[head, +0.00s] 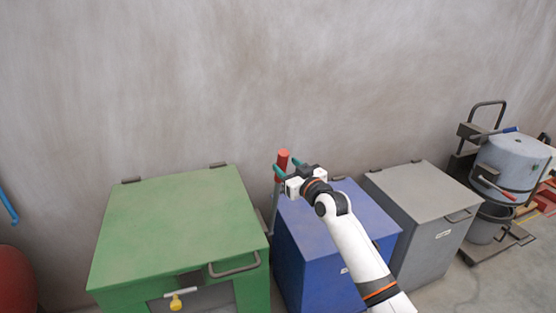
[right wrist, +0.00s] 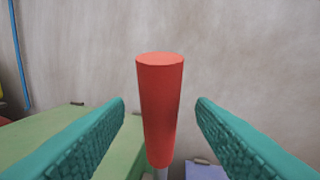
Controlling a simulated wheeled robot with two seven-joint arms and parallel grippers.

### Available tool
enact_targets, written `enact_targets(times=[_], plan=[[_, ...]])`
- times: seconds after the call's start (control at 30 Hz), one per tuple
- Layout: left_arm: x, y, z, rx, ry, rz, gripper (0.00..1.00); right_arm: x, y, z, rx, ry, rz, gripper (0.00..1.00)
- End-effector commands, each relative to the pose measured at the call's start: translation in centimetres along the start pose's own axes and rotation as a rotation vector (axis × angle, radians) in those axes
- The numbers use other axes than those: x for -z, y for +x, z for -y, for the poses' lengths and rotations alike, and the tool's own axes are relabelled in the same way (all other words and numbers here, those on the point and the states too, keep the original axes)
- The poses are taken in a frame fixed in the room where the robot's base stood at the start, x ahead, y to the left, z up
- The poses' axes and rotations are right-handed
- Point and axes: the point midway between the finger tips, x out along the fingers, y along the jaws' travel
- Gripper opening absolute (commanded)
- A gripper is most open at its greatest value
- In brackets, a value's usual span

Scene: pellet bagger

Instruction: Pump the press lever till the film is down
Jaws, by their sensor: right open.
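The press lever shows a red cylindrical grip (head: 283,158) on a grey shaft, standing upright between the green and blue boxes against the wall. In the right wrist view the red grip (right wrist: 160,110) stands between the two teal fingers, with a gap on each side. My right gripper (head: 288,167) is open at the lever's grip. No film can be made out. My left gripper is not in view.
A green box (head: 180,220) stands left of the lever, a blue box (head: 325,235) right of it, then a grey box (head: 425,188). A grey drum (head: 512,160) on a dark stand is at far right. A red rounded object (head: 15,283) is at far left.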

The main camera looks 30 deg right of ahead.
Motion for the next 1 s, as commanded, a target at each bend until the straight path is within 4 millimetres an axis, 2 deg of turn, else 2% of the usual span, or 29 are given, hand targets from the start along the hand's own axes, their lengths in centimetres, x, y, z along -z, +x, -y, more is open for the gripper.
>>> enact_targets(times=[0.1,0.3,0.7,0.77,1.0], plan=[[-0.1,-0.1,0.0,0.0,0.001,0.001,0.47,-0.1,2.4,0.0,0.0,0.002,0.001,0.5],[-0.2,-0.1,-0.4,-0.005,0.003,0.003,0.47,0.0,4.7,0.0,-0.001,0.0,0.0,0.5],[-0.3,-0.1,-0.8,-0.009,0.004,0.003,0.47,0.1,5.5,0.0,0.0,-0.001,-0.001,0.5],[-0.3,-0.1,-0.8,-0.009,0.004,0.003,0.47,0.1,5.5,0.0,0.0,-0.001,-0.001,0.44],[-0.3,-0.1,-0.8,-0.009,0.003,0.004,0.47,0.1,5.5,0.0,0.0,-0.001,-0.002,0.05]])
